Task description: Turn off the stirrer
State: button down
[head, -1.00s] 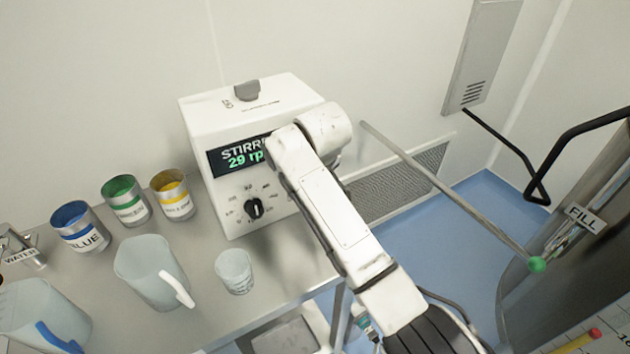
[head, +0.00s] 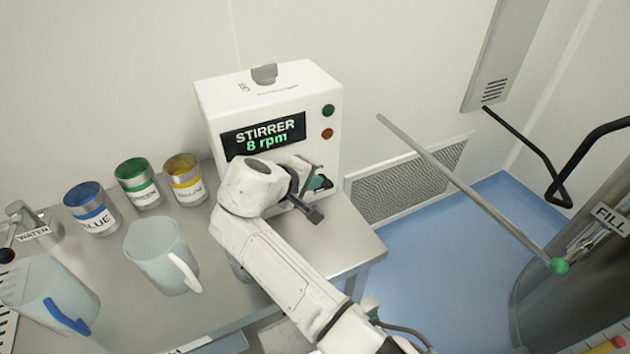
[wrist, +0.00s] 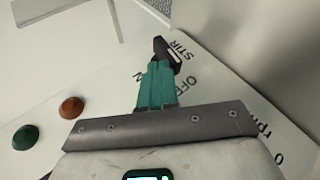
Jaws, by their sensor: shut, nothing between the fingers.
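The stirrer (head: 205,100) is a white box unit on the bench, its display (head: 264,135) reading "STIRRER 8 rpm". In the wrist view a black switch handle (wrist: 164,46) sits on its panel, among the markings STIR, ON and OFF. My gripper (head: 320,183) is at the lower right of the stirrer's front. In the wrist view its teal fingers (wrist: 156,68) are shut and empty, with their tips right at the switch handle. I cannot tell whether they touch it. My arm hides the lower front of the stirrer in the head view.
A green button (head: 328,110) and a red button (head: 327,133) are at the panel's upper right. Blue, green and yellow cans (head: 185,180) and a clear jug (head: 160,258) stand left of my arm.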

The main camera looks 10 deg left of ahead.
aim_at(315, 160)
jog(key=shift+r, duration=0.2)
jog(key=shift+r+p, duration=0.7)
jog(key=shift+w+d+r+p, duration=0.15)
jog(key=shift+r+p, duration=0.25)
jog(key=shift+r, duration=0.1)
notch_tip(315, 160, up, 3)
jog(key=shift+w+d+f+p, duration=0.1)
jog(key=shift+d+p, duration=0.05)
jog(key=shift+p, duration=0.9)
jog(key=b+v, duration=0.2)
jog(key=v, duration=0.8)
